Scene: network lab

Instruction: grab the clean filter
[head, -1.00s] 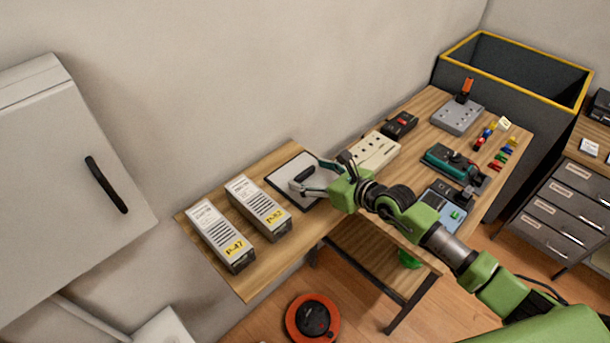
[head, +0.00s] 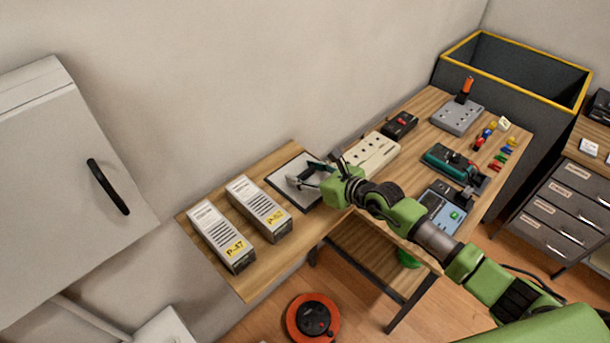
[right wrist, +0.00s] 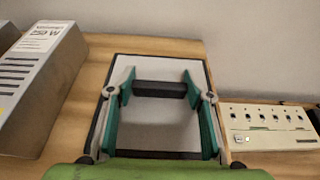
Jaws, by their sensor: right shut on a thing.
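The clean filter is a flat pale panel with a thin dark frame (head: 283,179) and a black bar handle across its middle. It lies flat on the wooden bench, and it also shows in the right wrist view (right wrist: 161,126). My right gripper (head: 306,174) is over the panel, coming from the right. In the right wrist view its two green-padded fingers (right wrist: 159,84) are at the two ends of the black handle (right wrist: 160,90), shut on it. The fingers partly cover the panel in the head view. My left gripper is not in view.
Two grey power-supply boxes (head: 258,208) (head: 221,236) lie left of the filter. A cream socket strip (head: 372,154) is close on its right. More devices stand farther right on the bench. A grey cabinet (head: 70,180) is at the left, and an orange cable reel (head: 313,318) is on the floor.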

